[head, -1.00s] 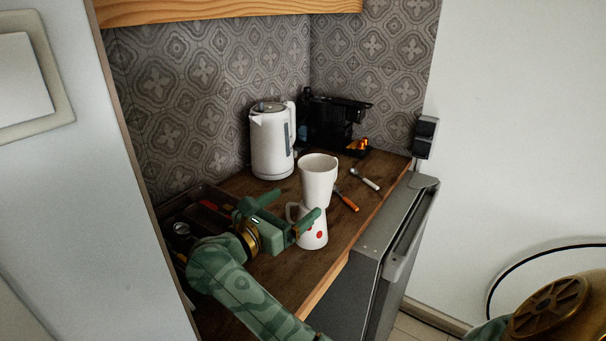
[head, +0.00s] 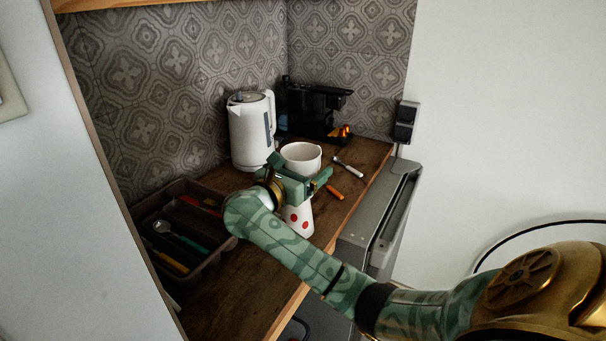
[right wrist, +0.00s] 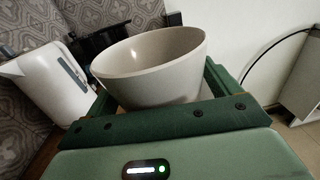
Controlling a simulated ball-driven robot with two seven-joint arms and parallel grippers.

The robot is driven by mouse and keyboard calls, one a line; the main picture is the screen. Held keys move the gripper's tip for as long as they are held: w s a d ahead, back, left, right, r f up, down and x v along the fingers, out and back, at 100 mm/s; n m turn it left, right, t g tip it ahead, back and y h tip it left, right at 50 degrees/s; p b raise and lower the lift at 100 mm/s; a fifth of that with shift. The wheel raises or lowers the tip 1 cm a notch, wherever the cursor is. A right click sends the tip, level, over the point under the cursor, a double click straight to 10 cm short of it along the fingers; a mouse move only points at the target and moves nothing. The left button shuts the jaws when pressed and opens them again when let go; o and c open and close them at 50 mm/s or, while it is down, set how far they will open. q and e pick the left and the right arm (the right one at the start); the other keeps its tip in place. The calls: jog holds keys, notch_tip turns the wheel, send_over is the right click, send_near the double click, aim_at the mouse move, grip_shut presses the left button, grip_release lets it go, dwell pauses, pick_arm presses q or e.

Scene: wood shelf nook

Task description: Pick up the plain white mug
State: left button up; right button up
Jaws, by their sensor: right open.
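The plain white mug (head: 301,155) stands on the wooden counter, its lower part hidden behind my right gripper (head: 300,170). In the right wrist view the mug (right wrist: 150,72) fills the middle, its rim tilted in the picture, with a finger of my right gripper (right wrist: 155,100) on each side. The gripper is open, and I cannot tell whether either finger touches the mug. A white mug with red dots (head: 297,222) stands nearer the front, partly covered by the gripper. My left gripper is not in view.
A white kettle (head: 249,135) stands behind left, also in the right wrist view (right wrist: 48,85). A black coffee machine (head: 315,108) is at the back. A cutlery tray (head: 215,262) lies left. An orange-handled utensil (head: 334,192) and a spoon (head: 349,168) lie right, near the counter edge.

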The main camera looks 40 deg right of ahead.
aim_at(312, 147)
jog(key=c, duration=1.3)
jog(key=shift+r, duration=0.1)
jog(key=shift+c, duration=0.2)
jog(key=shift+r, duration=0.55)
notch_tip(312, 147, up, 3)
jog(key=shift+s+f+p, duration=0.1)
jog(key=shift+s+p, duration=0.05)
jog(key=shift+p, duration=0.45)
jog(key=s+d+r+p, duration=0.1)
jog(key=s+r, duration=0.3)
jog(key=s, duration=0.2)
jog(key=s+d+r+p, duration=0.1)
jog(key=s+r+p, duration=0.1)
jog(key=s+r, duration=0.3)
jog(key=s, duration=0.2)
jog(key=shift+s, duration=0.3)
